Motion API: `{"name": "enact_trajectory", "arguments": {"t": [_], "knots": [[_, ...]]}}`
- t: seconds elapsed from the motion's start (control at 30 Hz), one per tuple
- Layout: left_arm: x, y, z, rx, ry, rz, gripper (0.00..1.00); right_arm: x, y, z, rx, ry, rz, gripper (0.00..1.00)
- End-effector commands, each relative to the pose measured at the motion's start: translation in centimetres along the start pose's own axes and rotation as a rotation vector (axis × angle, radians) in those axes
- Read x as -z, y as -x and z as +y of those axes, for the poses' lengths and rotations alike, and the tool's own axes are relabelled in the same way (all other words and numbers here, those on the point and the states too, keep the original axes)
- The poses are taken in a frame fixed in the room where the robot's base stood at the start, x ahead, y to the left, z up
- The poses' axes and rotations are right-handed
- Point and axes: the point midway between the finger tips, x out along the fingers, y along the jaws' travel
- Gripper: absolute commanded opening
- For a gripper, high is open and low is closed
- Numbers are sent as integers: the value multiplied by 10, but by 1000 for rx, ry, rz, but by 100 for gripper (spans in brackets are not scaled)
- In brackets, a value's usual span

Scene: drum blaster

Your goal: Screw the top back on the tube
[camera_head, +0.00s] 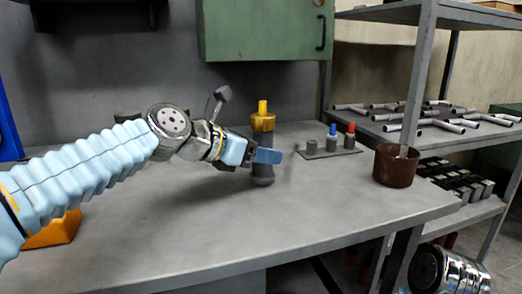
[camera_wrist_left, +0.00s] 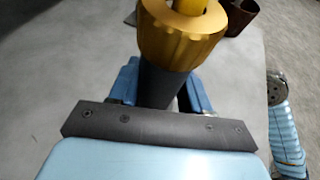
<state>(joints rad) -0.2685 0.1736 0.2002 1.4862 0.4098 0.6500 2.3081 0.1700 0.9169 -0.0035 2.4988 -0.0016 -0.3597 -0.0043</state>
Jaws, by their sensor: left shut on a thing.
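The dark grey tube (camera_head: 263,180) stands upright on the table, left of the small stand. A gold ribbed top (camera_head: 263,122) sits at its upper end, with a yellow piece (camera_head: 262,106) sticking up from it. My left gripper (camera_head: 264,156) is shut around the tube's body below the gold top. In the left wrist view the gold top (camera_wrist_left: 182,35) is close, and the dark tube (camera_wrist_left: 160,86) runs down between the blue fingers. I cannot tell how tightly the top is seated. My right gripper is not in view.
A stand (camera_head: 328,153) with small blue-topped and red-topped pieces is right of the tube. A brown pot (camera_head: 396,166) is near the table's right edge. A shelf with metal pipes (camera_head: 436,124) is beyond. The front of the table is clear.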

Motion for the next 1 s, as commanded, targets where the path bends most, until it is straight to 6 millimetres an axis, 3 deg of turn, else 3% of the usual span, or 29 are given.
{"name": "enact_trajectory", "arguments": {"t": [0.97, 1.0], "knots": [[4, -3, 2, -2, 0, -4, 0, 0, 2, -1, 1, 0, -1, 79], [4, -3, 2, -2, 0, -4, 49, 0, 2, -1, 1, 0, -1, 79]]}}
